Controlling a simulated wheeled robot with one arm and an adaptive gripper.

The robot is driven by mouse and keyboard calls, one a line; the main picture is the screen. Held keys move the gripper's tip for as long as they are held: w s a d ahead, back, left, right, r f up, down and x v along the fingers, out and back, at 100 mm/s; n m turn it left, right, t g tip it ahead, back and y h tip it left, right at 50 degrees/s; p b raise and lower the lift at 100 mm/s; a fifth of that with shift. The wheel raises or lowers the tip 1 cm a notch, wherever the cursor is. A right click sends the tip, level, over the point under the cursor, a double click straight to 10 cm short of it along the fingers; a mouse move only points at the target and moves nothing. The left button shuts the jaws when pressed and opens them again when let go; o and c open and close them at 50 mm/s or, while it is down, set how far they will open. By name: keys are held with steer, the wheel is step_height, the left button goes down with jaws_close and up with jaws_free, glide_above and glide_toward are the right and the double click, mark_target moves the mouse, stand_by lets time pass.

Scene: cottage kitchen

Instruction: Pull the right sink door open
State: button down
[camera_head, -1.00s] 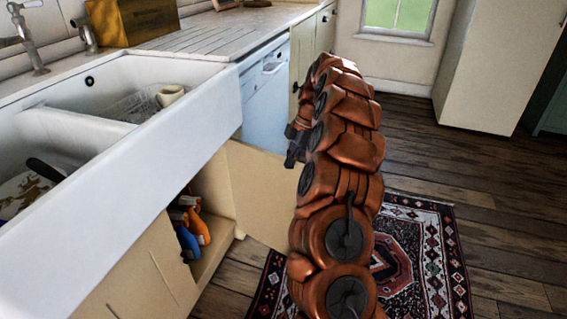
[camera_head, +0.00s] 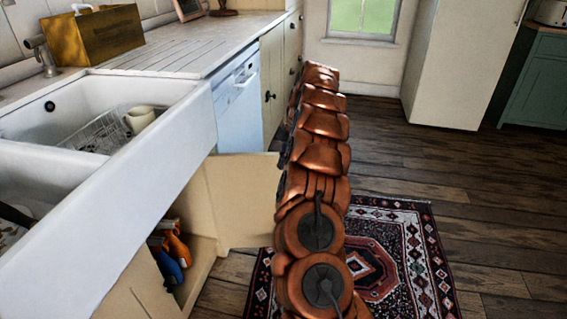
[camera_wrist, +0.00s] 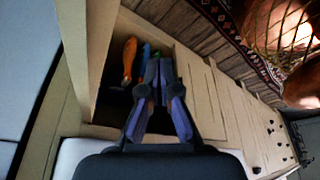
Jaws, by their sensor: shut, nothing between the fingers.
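The right sink door (camera_head: 238,200) is a cream panel standing wide open, swung out from the cabinet under the white sink toward the dishwasher. In the wrist view a cream panel, apparently this door (camera_wrist: 88,40), rises at the left. My gripper (camera_wrist: 160,72) is shut and empty in the wrist view. Its fingers point into the cabinet opening, to the right of the panel, with a visible gap between.
Orange (camera_head: 176,246) and blue (camera_head: 167,266) spray bottles stand inside the cabinet. The white sink (camera_head: 150,165) overhangs it. The dishwasher (camera_head: 238,110) is beyond the door. A patterned rug (camera_head: 415,260) lies on the wooden floor, which is clear to the right.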

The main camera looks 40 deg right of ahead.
stand_by(0.3)
step_height(320, 180, up, 10)
steer(key=w+d+p, duration=0.1)
steer(key=w+p, duration=0.1)
steer(key=p, duration=0.5)
steer(key=shift+w+d+f+p, duration=0.25)
steer(key=shift+w+d+p, duration=0.05)
steer(key=shift+w+d, duration=0.05)
